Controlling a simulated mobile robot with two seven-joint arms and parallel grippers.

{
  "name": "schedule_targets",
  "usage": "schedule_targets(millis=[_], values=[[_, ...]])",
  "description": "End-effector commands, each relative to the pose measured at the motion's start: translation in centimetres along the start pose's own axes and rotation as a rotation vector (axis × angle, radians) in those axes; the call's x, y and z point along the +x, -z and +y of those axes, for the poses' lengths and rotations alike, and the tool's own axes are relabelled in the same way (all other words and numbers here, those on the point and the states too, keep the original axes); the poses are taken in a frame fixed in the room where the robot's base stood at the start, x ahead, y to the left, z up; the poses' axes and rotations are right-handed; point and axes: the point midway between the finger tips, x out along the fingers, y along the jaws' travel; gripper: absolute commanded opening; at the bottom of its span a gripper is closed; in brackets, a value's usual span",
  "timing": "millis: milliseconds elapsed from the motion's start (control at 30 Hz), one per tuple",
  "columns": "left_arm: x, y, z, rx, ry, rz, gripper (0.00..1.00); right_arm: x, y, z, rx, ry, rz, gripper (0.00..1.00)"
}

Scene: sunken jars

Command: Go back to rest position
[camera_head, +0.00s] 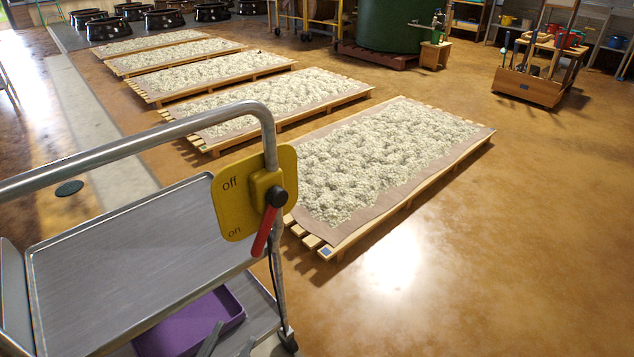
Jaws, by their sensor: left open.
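My left gripper (234,331) shows only as two grey fingertips at the bottom edge, spread apart with nothing between them. They are in front of the purple tray, below the yellow switch plate (230,207) and apart from it. The plate is fixed at the corner of a metal cart (130,255) and reads "off" above and "on" below. Its red lever (263,232) hangs down and slightly left from a black knob, its free end on the "on" side. The rest of my left arm is out of frame. My right gripper is not in view.
A purple tray (190,325) lies on the cart's lower shelf. The cart's tubular rail (130,148) runs along its far side. Low wooden pallets with pale lumpy material (375,160) stand beyond. A wooden tool caddy (528,87) stands at upper right. The floor at right is clear.

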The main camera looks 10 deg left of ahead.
Motion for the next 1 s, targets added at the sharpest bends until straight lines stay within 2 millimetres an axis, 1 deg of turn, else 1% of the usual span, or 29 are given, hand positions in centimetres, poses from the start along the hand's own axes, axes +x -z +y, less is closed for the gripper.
schedule_targets(millis=[33, 100, 267, 467, 633, 700, 800, 933, 1000], values=[[0.9, -0.1, 0.5, -0.032, -0.023, -0.055, 0.48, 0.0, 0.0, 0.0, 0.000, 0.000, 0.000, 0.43], [1.8, -0.5, 1.3, -0.078, -0.057, -0.148, 0.48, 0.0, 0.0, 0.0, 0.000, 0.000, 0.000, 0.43], [3.0, -1.1, 3.1, -0.175, -0.126, -0.359, 0.48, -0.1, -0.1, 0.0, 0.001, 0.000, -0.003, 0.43], [2.7, -1.2, 4.8, -0.266, -0.183, -0.584, 0.48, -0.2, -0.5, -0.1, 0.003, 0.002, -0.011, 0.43], [1.8, -0.8, 5.7, -0.322, -0.215, -0.749, 0.48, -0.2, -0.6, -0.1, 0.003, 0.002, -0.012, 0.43], [1.9, 1.0, 4.8, -0.318, -0.210, -0.763, 0.48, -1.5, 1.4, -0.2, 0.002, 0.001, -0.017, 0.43], [1.9, 2.4, 4.0, -0.310, -0.200, -0.765, 0.48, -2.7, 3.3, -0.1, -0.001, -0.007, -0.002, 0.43], [2.0, 4.4, 2.7, -0.300, -0.187, -0.770, 0.48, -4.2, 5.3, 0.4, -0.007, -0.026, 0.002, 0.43], [1.9, 5.7, 1.9, -0.293, -0.180, -0.774, 0.48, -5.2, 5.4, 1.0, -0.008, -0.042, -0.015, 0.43]])
